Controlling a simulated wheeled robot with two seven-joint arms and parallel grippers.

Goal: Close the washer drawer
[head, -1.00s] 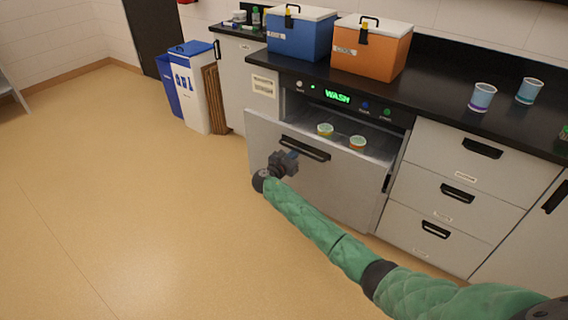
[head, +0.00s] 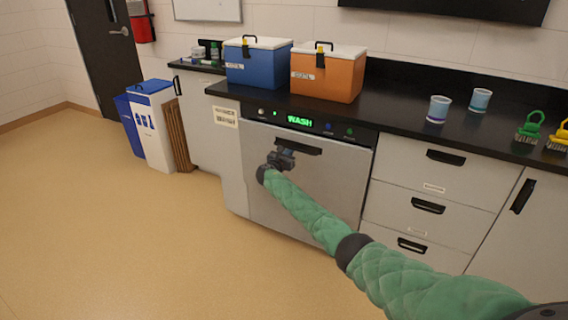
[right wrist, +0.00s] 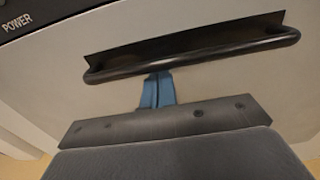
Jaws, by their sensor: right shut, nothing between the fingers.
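The washer drawer (head: 318,185) is a grey front panel under a black control strip with a green "WASH" display (head: 300,121). Its front looks flush with the cabinets beside it, and its inside is hidden. My right gripper (head: 285,157) is at the upper left of the drawer front, by the black bar handle (head: 300,146). In the right wrist view its blue fingertips (right wrist: 157,90) are together, with nothing between them, just below the handle (right wrist: 190,58). I cannot tell whether they touch the panel. My left gripper is not in view.
Blue (head: 257,62) and orange (head: 327,74) coolers stand on the black counter (head: 400,110). Two cups (head: 438,109) and brushes (head: 530,128) are to the right. Bins (head: 152,125) stand at the left. The floor (head: 120,240) in front is clear.

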